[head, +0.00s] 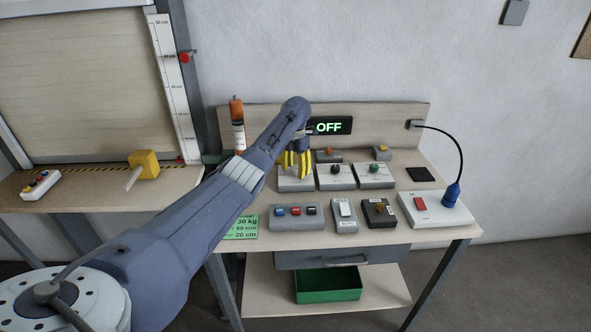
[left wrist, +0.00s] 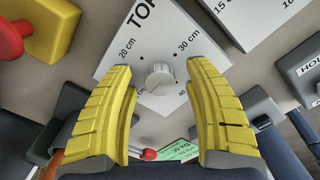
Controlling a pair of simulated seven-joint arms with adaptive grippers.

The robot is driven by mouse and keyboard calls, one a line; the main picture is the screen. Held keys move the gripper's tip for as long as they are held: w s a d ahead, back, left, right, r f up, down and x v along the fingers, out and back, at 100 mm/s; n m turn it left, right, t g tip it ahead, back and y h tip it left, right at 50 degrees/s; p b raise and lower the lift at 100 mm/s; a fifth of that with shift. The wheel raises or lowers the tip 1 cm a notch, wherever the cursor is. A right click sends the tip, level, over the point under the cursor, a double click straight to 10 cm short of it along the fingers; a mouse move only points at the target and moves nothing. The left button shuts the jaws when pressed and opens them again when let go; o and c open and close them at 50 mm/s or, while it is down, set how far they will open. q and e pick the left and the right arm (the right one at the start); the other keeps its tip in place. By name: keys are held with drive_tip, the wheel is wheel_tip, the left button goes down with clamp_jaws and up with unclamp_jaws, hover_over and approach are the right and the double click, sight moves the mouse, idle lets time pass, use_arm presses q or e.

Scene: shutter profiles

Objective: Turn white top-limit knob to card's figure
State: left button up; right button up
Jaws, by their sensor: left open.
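The white top-limit knob (left wrist: 160,77) shows in the left wrist view on a white dial plate (left wrist: 150,45) lettered "TOP", with marks for 20 cm, 30 cm and a partly covered 40. I cannot clearly read where the knob points. My left gripper (head: 294,165) is open above the leftmost dial box (head: 295,185), its yellow fingers on either side of the knob with gaps showing. In the head view the fingers hide the knob. The green card (head: 240,228) lies at the bench's front left; its lines read 30 kg, 60 mm (first digit partly unclear) and 20 cm. My right gripper is not in view.
Two similar dial boxes with a black knob (head: 335,169) and a green knob (head: 373,168) stand to the right. Switch boxes (head: 297,217) line the front. A display (head: 329,126) reads OFF. An orange-capped tube (head: 238,125) stands left of the gripper.

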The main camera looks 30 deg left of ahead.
use_arm(q)
drive_tip(key=shift+c, duration=0.4)
clamp_jaws()
